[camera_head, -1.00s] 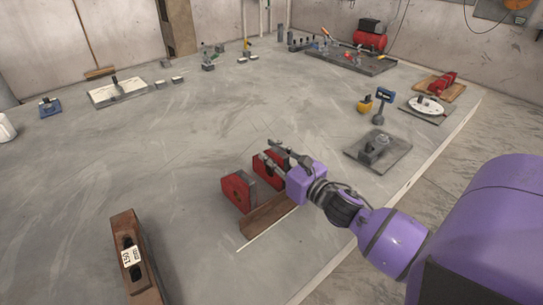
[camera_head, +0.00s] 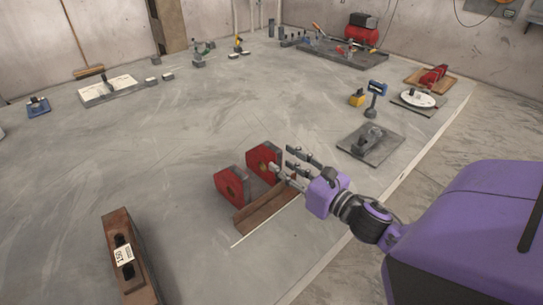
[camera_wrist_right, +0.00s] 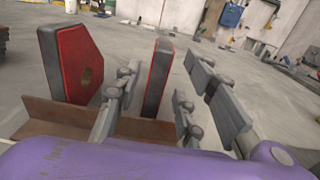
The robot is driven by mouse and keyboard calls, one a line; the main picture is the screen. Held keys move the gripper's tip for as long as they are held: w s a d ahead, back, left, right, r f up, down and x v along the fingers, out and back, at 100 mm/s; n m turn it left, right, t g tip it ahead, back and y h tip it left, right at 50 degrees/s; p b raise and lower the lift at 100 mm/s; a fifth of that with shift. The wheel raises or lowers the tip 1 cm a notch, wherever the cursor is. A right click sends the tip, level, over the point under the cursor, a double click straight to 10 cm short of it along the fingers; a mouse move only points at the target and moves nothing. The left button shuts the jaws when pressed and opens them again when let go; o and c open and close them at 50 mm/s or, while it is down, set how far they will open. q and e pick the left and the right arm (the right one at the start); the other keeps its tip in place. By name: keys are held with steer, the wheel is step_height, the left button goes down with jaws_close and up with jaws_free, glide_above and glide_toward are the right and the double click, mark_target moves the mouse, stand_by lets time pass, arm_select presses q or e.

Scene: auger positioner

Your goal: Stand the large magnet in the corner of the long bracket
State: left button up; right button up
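Two red magnets with grey edges stand upright on the table, side by side: a nearer one (camera_head: 230,186) and a farther one (camera_head: 262,158). My left gripper is out of view.
A brown block with a "150" label (camera_head: 124,255) lies at the front left. A grey plate with a fixture (camera_head: 370,143) and a blue-topped stand (camera_head: 375,98) are on the right.

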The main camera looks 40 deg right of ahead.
steer(key=s, duration=0.2)
steer(key=shift+s+d, duration=0.15)
steer(key=shift+s, duration=0.6)
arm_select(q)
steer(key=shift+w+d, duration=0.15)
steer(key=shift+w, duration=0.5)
arm_select(e)
steer(key=shift+s, duration=0.15)
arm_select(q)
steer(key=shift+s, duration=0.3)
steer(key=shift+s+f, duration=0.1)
